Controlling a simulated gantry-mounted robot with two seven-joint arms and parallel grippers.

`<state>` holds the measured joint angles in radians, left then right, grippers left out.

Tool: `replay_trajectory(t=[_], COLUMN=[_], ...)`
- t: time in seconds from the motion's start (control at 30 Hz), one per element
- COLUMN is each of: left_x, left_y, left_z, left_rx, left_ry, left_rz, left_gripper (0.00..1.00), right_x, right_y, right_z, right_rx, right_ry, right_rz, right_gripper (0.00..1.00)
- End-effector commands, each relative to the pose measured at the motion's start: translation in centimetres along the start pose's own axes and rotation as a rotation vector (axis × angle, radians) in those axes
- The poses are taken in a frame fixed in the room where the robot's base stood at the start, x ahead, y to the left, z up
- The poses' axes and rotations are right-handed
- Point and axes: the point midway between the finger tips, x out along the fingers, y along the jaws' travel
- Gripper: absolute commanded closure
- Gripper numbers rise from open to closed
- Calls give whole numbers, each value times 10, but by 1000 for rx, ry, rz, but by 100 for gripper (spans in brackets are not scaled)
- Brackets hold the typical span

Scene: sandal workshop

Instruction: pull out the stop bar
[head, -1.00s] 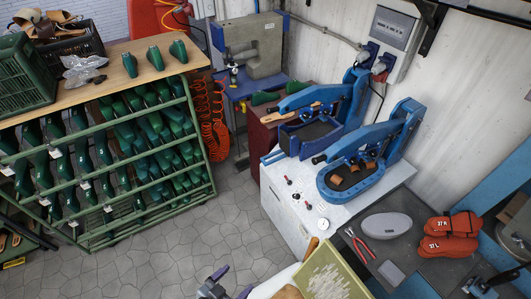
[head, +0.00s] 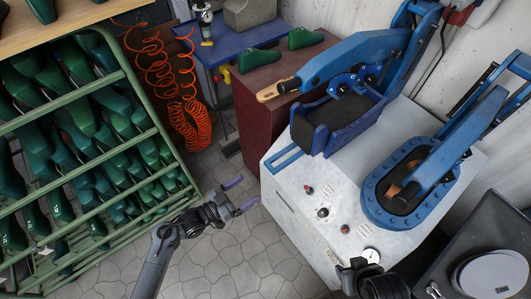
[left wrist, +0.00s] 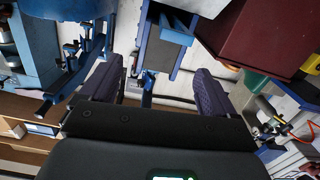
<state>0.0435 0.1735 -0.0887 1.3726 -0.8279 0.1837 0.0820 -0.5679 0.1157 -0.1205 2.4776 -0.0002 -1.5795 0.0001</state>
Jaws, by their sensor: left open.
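The stop bar appears to be the narrow blue loop (head: 284,162) sticking out to the left from under the blue press box (head: 338,130), on the white machine top. My left gripper (head: 240,195) is open and empty, left of and below the loop, above the floor beside the machine. In the left wrist view the two purple finger pads of the gripper (left wrist: 155,88) stand wide apart, and a slim blue bar (left wrist: 148,88) shows between them, farther off. My right gripper (head: 362,270) is partly in view at the bottom edge; its jaws are unclear.
The white machine top (head: 290,190) carries small knobs and a gauge (head: 371,255). A second blue press (head: 410,190) stands to the right. A dark red cabinet (head: 262,110) stands behind. A green shoe-last rack (head: 90,160) is at left. Grey floor lies between.

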Motion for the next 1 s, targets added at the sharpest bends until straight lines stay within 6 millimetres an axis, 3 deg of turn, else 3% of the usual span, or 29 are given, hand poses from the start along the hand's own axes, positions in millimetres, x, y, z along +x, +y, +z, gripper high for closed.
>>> replay_trajectory(t=[0.03, 0.3, 0.57, 1.0], left_x=[6, 24, 41, 108], left_y=[-9, -35, -39, -39], left_z=[17, 14, 8, 5], left_rx=[13, 75, 86, 85], left_ry=[8, 52, 64, 63], left_rz=[-1, -3, -3, -3], left_gripper=[11, 11, 11, 11], right_x=[24, 62, 69, 86], right_y=[-1, -3, -1, -2], right_z=[7, 29, 30, 33], right_rx=[1, 0, -7, -5], right_ry=[2, -19, -16, -8], right_rz=[0, -2, 4, 4], right_gripper=[57, 57, 57, 57])
